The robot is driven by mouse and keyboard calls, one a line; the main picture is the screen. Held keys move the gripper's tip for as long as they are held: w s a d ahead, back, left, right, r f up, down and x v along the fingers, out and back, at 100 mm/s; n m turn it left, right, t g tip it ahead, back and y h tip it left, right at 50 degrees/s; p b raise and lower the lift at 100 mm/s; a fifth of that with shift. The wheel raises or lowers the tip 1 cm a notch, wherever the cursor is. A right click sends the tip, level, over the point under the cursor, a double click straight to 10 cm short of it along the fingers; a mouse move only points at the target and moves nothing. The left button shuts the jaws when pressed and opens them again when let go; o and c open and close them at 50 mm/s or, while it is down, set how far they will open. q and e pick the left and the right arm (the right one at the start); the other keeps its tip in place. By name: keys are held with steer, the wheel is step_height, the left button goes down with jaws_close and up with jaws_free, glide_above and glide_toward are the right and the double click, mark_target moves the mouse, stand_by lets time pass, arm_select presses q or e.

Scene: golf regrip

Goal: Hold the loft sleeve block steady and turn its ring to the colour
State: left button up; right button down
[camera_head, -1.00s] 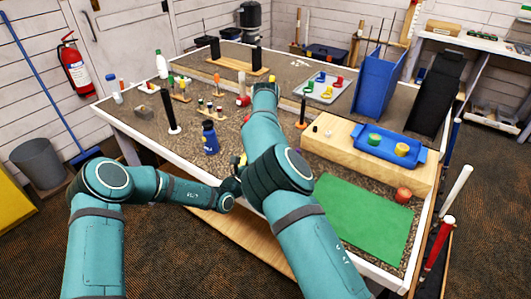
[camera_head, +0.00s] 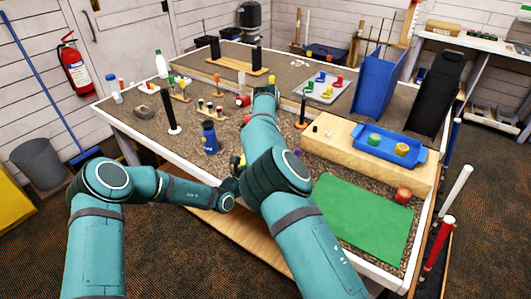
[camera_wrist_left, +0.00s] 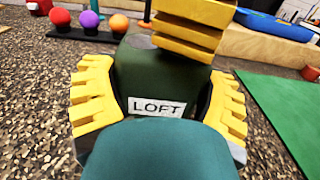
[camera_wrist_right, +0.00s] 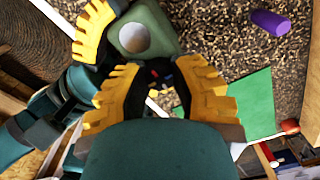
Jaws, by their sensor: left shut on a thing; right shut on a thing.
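The loft sleeve block (camera_wrist_left: 150,75) is dark green with a white LOFT label (camera_wrist_left: 157,106) in the left wrist view. My left gripper (camera_wrist_left: 158,100) is shut on it, one yellow finger on each side. My right gripper's yellow fingers cross the block's top. In the right wrist view, the block (camera_wrist_right: 148,32) shows a pale round spot, with my left gripper's finger beside it. My right gripper (camera_wrist_right: 160,82) is shut on a dark piece with small red and blue marks (camera_wrist_right: 160,72), seemingly the ring, mostly hidden. The head view shows both grippers largely hidden behind my right arm.
A green mat (camera_head: 362,218) lies to the right, beside a wooden block (camera_head: 335,146) with a blue tray (camera_head: 362,146). A purple cylinder (camera_wrist_right: 270,22) lies near the grippers. Racks and stands occupy the bench's back.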

steer(key=shift+n, duration=0.3)
steer(key=n, duration=1)
steer(key=shift+n, duration=1.9)
steer(key=c, duration=0.7)
jaws_free()
